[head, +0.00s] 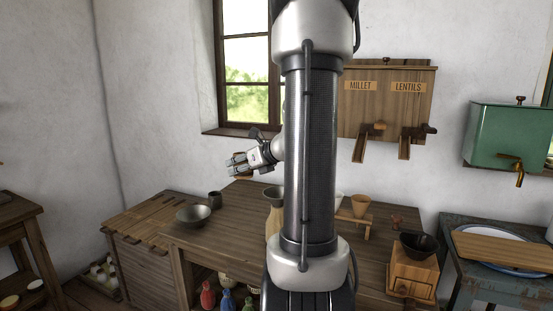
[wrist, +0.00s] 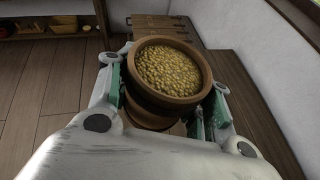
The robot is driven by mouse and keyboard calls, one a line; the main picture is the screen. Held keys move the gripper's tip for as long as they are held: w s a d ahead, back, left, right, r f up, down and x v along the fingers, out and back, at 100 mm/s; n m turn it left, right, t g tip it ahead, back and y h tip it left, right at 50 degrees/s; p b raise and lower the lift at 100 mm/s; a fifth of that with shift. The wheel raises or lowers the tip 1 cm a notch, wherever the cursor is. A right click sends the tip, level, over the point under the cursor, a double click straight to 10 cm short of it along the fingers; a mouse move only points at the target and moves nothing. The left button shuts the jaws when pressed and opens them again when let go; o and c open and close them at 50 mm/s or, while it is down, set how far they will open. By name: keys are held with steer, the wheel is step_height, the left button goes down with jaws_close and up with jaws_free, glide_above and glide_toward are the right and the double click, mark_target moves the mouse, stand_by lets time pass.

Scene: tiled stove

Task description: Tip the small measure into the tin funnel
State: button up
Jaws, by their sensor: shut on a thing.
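In the wrist view the small measure (wrist: 205,88), a brown round cup with a thick rim, is full of small yellow-brown grains. My gripper (wrist: 165,92) is shut on it, one green-padded finger on each side. The grain lies within the rim and none is seen falling. In the head view my gripper (head: 237,164) is raised in front of the window wall, above and left of the table's middle. A grey funnel-like piece (head: 271,192), seemingly the tin funnel, sits on a pale jar (head: 272,222). My arm partly hides both. The gripper is apart from the funnel.
On the wooden table (head: 235,240) stand a grey bowl (head: 192,214) and a dark cup (head: 215,198) at left. Wall dispenser (head: 388,105) hangs behind.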

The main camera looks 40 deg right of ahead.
steer(key=s+d+r+m+h, duration=0.2)
steer(key=s+d+r, duration=0.1)
steer(key=s+d, duration=0.45)
steer(key=shift+s+a+f, duration=0.1)
steer(key=shift+a+f, duration=0.1)
steer(key=shift+f, duration=1.75)
steer(key=shift+s+a+f, duration=0.1)
steer(key=shift+a+f, duration=0.05)
steer(key=shift+f, duration=1.75)
steer(key=shift+a+r+g+y, duration=0.1)
steer(key=shift+r+g+y, duration=0.1)
steer(key=shift+g+y, duration=0.3)
steer(key=shift+s+m, duration=0.1)
steer(key=shift+m, duration=0.2)
steer(key=shift+s+a+r+m+g+y, duration=0.15)
steer(key=shift+a+m+g+y, duration=0.15)
steer(key=shift+m+g+y, duration=0.35)
steer(key=shift+g, duration=0.25)
steer(key=shift+s+a+m+g+y, duration=0.15)
steer(key=shift+m+g+y, duration=0.2)
steer(key=shift+y, duration=0.3)
